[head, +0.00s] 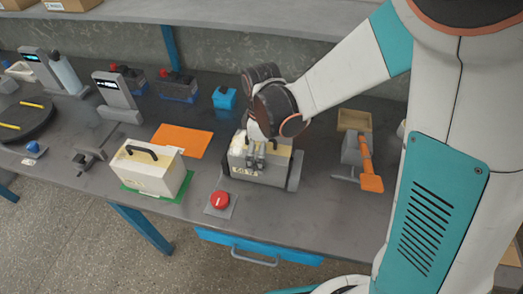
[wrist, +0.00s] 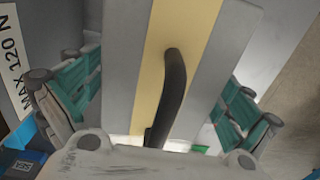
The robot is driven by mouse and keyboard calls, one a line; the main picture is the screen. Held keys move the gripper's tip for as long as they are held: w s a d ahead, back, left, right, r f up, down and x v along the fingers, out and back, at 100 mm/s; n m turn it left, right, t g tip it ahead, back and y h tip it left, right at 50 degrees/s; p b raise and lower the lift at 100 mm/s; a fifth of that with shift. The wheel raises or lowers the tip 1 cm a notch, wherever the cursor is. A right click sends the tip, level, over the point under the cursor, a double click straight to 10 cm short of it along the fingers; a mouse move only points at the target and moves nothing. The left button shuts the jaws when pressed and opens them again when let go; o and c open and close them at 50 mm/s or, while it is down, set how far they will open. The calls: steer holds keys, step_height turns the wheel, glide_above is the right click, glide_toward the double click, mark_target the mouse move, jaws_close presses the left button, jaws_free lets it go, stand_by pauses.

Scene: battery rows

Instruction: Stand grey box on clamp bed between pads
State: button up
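The grey box (head: 262,176) is low over the bench just behind a red button, with grey pads (head: 295,170) beside it. It appears upright between them; whether its bottom touches the clamp bed is hidden. In the wrist view the grey box (wrist: 215,40) shows a yellow stripe and a black handle (wrist: 172,95). My gripper (head: 256,158) is directly over it. In the wrist view my gripper's teal fingers (wrist: 160,95) are spread wide on either side of the box and handle, and look open.
A white box (head: 152,172) with a black handle stands on a green mat to the left. An orange mat (head: 182,141) behind it is bare. The red button (head: 219,199) is in front; an orange-handled tool (head: 368,165) is to the right. A blue block (head: 224,97) sits behind.

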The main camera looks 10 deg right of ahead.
steer(key=shift+r, duration=0.1)
step_height(320, 180, up, 12)
steer(key=p, duration=0.4)
steer(key=shift+p, duration=0.3)
stand_by(0.7)
